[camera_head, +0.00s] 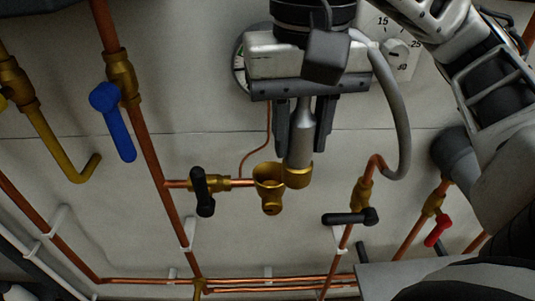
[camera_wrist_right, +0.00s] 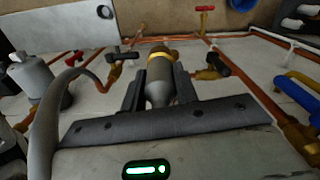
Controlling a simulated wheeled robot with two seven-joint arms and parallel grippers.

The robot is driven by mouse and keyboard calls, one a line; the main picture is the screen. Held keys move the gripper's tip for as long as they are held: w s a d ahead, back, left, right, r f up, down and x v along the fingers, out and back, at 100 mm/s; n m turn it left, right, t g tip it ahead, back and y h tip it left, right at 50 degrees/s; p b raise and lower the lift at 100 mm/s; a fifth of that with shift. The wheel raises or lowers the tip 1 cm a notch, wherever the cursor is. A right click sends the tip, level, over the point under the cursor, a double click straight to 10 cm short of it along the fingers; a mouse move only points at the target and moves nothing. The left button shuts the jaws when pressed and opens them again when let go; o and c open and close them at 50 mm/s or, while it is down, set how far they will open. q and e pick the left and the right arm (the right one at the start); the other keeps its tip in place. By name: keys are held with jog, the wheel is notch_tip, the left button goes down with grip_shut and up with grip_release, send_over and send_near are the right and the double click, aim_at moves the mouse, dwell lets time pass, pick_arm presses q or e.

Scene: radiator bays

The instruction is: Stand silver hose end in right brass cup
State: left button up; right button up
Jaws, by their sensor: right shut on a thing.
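My right gripper (camera_head: 302,135) comes down from the top centre, its dark fingers shut on the silver hose end (camera_head: 299,142), which hangs nearly upright. A brass piece (camera_head: 298,176) surrounds the hose end's lower tip; I cannot tell whether it is a collar or a cup. An open brass cup (camera_head: 268,172) is just left of it, close beside or overlapping it in the picture. In the right wrist view the silver hose end (camera_wrist_right: 159,86) lies between the fingers (camera_wrist_right: 160,80), with a bright brass band (camera_wrist_right: 160,57) at its far end. My left gripper is not in view.
A grey hose (camera_head: 393,110) loops right of the gripper. A black-handled valve (camera_head: 203,192) is left of the cup, another black handle (camera_head: 350,216) to the lower right. A blue lever (camera_head: 112,120), a red handle (camera_head: 438,229) and copper pipes (camera_head: 150,150) stand around. Plain wall lies between.

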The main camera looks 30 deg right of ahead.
jog(key=w+d+f, duration=0.1)
jog(key=w+f, duration=0.5)
jog(key=f, duration=0.1)
jog(key=w+d+f, duration=0.1)
jog(key=w+f, duration=0.2)
jog(key=shift+w+d+f, duration=0.2)
jog(key=shift+d, duration=0.1)
jog(key=shift+f, duration=0.35)
jog(key=shift+f, duration=0.3)
jog(key=o, duration=1.1)
jog(key=shift+c, duration=0.2)
notch_tip(320, 180, up, 13)
jog(key=shift+f, duration=0.15)
